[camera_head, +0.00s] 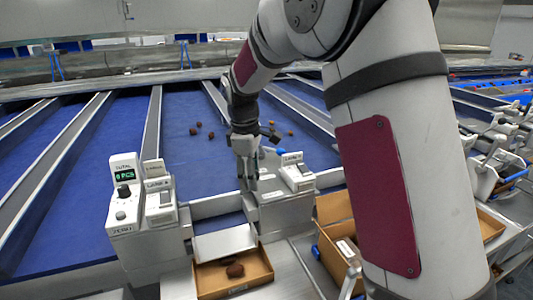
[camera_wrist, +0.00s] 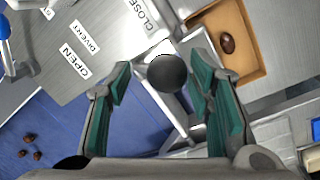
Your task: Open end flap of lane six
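My gripper (camera_head: 248,185) points down at the end of a blue lane (camera_head: 195,120). In the wrist view my gripper (camera_wrist: 165,92) is open, its green-padded fingers on either side of a dark round knob (camera_wrist: 167,73). Clear gaps show between knob and pads; the knob is hidden in the head view. A metal plate (camera_wrist: 98,55) beside the knob reads OPEN, DIVERT and CLOSE. A pale sloping plate (camera_head: 225,243) stands at the lane end, above a cardboard box; I cannot tell whether it is the flap. The lane number is too small to read surely.
A counter unit (camera_head: 124,195) stands left of the lane end, a labelled unit (camera_head: 297,173) right. Another box (camera_head: 335,207) stands to the right. Several dates (camera_head: 194,131) lie on the blue lane.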

